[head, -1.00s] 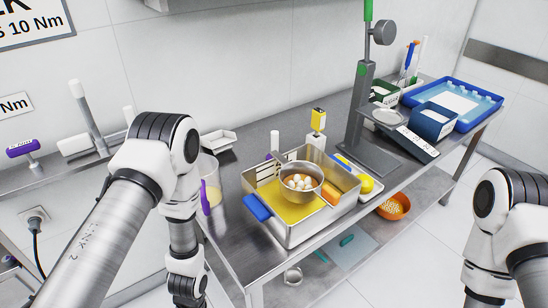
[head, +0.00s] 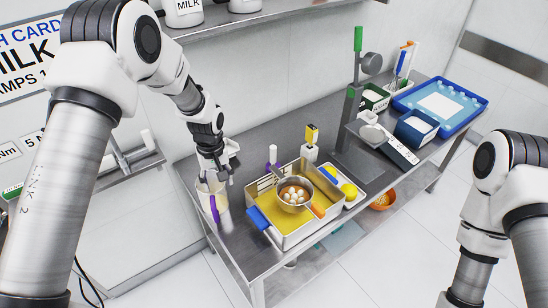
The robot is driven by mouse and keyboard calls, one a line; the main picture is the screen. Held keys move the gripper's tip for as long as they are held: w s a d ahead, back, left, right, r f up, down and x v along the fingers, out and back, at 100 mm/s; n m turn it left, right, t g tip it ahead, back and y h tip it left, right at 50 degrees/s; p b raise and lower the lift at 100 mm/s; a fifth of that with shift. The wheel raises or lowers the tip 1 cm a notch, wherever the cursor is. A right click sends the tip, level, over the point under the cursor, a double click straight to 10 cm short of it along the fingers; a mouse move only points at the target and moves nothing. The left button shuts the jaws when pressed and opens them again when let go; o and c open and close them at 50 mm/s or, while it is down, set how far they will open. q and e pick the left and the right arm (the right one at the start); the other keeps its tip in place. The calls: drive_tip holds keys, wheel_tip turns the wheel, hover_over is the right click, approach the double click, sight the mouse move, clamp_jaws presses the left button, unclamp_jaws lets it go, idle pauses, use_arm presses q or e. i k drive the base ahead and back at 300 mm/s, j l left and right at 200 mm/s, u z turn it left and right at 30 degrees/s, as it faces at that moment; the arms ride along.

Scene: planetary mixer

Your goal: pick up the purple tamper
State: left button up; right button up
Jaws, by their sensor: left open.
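A small upright post (head: 272,156), white at the top with purple lower down, stands behind the left part of the metal tray; it looks like the purple tamper, but it is small in view. My left gripper (head: 229,172) is open and empty, pointing down above the back left of the table, to the left of this post and apart from it. A pale clear container (head: 205,194) with a purple strip stands just below and left of the gripper. My right gripper is outside the picture; only its arm shows at the right edge.
The metal tray (head: 282,243) holds a bowl (head: 293,205) of white balls, with a blue grip at its left. A yellow-topped white bottle (head: 311,143) stands behind it. A grey stand (head: 350,112) and blue tray (head: 480,112) are further right.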

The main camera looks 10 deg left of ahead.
sight(273, 148)
drive_tip(key=i+l, duration=0.2)
drive_tip(key=i, duration=0.25)
drive_tip(key=i+l, duration=0.25)
drive_tip(key=i, duration=0.2)
